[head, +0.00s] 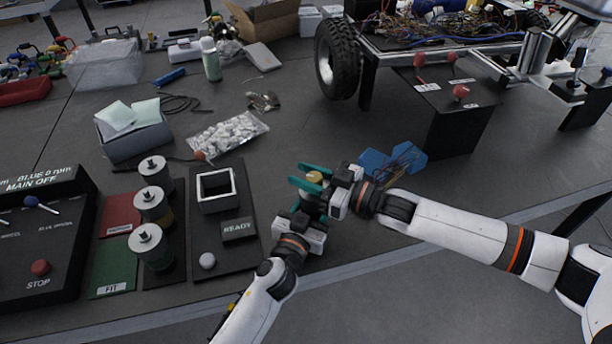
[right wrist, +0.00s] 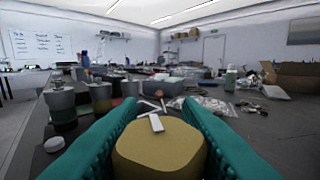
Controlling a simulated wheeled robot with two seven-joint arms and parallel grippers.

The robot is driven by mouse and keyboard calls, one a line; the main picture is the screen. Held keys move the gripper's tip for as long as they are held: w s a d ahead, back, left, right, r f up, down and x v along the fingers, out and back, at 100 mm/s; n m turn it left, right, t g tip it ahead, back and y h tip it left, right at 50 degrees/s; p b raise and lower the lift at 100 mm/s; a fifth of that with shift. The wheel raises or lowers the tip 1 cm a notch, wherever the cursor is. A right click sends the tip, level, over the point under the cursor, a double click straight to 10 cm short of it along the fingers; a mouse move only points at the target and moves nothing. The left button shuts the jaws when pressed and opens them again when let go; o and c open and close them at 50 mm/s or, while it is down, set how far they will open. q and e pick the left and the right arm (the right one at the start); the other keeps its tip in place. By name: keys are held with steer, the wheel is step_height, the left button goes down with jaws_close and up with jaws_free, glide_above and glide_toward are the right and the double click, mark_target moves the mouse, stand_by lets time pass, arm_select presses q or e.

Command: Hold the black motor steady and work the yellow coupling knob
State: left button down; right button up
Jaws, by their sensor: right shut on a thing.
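The yellow coupling knob (head: 314,176) sits on top of a dark body, the black motor (head: 312,206), which is mostly hidden between my grippers. My right gripper (head: 311,183) comes in from the right, with teal fingers shut on the knob. In the right wrist view the knob (right wrist: 159,149) fills the space between both teal fingers (right wrist: 160,140); a small white bar lies at its top. My left gripper (head: 305,219) comes from below, up against the motor; its fingers are largely hidden, so its grip cannot be told.
Left of the grippers is a dark panel (head: 228,262) with a square frame and a READY label. Three silver-topped cylinders (head: 152,205) stand left of it. A blue part (head: 388,163) with wires lies to the right. A black control box (head: 445,112) stands behind that.

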arm_select(q)
steer(key=shift+d, duration=0.1)
arm_select(e)
steer(key=m+t+h, duration=0.1)
steer(key=t, duration=0.1)
steer(key=m+t+h, duration=0.1)
steer(key=m+t, duration=0.1)
steer(key=shift+a+r+t+h, duration=0.1)
steer(key=shift+a+t+h, duration=0.1)
steer(key=shift+t+h, duration=0.15)
steer(key=shift+w+d+r+m+t+h, duration=0.1)
steer(key=shift+w+d+m+t+h, duration=0.05)
steer(key=shift+m+t+h, duration=0.9)
steer(key=shift+w+d+m+h, duration=0.1)
steer(key=shift+m+h, duration=0.2)
steer(key=shift+m, duration=0.05)
steer(key=shift+d+h, duration=0.1)
steer(key=shift+h, duration=0.2)
steer(key=o, duration=1)
steer(key=shift+c, duration=0.2)
steer(key=shift+d, duration=0.1)
steer(key=shift+d+f, duration=0.15)
steer(key=shift+f, duration=0.05)
